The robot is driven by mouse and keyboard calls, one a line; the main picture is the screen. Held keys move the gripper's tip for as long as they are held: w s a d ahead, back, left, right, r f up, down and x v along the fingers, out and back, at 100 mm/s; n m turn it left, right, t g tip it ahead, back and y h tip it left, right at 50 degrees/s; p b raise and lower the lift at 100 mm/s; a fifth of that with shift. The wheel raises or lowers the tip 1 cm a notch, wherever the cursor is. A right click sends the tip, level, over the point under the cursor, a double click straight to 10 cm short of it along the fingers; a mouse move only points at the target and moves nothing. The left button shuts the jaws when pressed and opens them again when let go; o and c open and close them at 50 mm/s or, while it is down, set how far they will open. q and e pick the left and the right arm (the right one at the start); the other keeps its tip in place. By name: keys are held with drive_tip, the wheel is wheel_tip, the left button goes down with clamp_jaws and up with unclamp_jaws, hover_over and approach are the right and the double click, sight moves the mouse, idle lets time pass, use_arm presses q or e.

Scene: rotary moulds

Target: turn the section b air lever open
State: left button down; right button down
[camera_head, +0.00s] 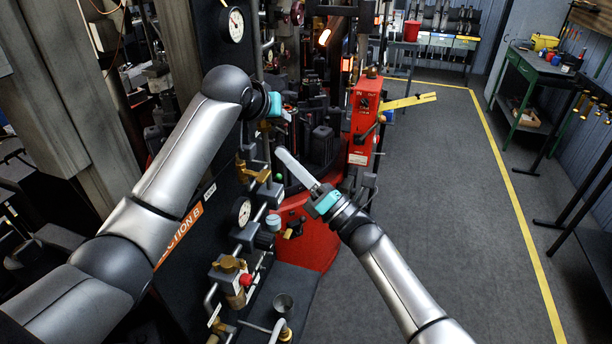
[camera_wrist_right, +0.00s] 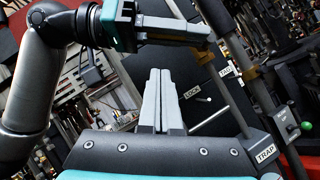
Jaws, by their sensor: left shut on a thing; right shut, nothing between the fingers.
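The dark panel carries an orange SECTION B label (camera_head: 180,235) and a vertical run of pipe with brass fittings. My left gripper (camera_head: 279,106) is at the upper part of this pipe, its teal body against a brass fitting. It is shut on what appears to be the section B air lever, mostly hidden by the fingers. In the right wrist view my left gripper (camera_wrist_right: 178,30) reaches in from the left toward the pipe (camera_wrist_right: 232,75). My right gripper (camera_head: 288,160) is shut and empty, below and apart from the left one. Its closed fingers also show in the wrist view (camera_wrist_right: 160,100).
An upper gauge (camera_head: 236,25) and a lower gauge (camera_head: 241,211) sit on the panel. A brass valve with a red knob (camera_head: 246,280) is lower down. A red machine post (camera_head: 364,120) with a yellow arm stands right of my grippers. Grey floor (camera_head: 450,200) is open beyond.

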drive_tip(key=shift+w+a+r, duration=0.25)
drive_tip(key=shift+w+r, duration=0.35)
drive_tip(key=shift+r, duration=0.1)
drive_tip(key=shift+w+a+r, duration=0.25)
drive_tip(key=shift+w+r, duration=0.4)
drive_tip(key=shift+w+a+r, duration=0.25)
drive_tip(key=shift+w+r, duration=0.35)
drive_tip(key=shift+r, duration=0.1)
drive_tip(key=shift+r, duration=0.1)
use_arm(q)
drive_tip(key=shift+d, duration=0.15)
use_arm(e)
drive_tip(key=shift+w+d+r, duration=0.15)
drive_tip(key=shift+w+r, duration=0.2)
drive_tip(key=shift+r, duration=0.3)
use_arm(q)
drive_tip(key=c, duration=0.8)
unclamp_jaws()
drive_tip(key=shift+f, duration=0.1)
drive_tip(key=shift+c, duration=0.2)
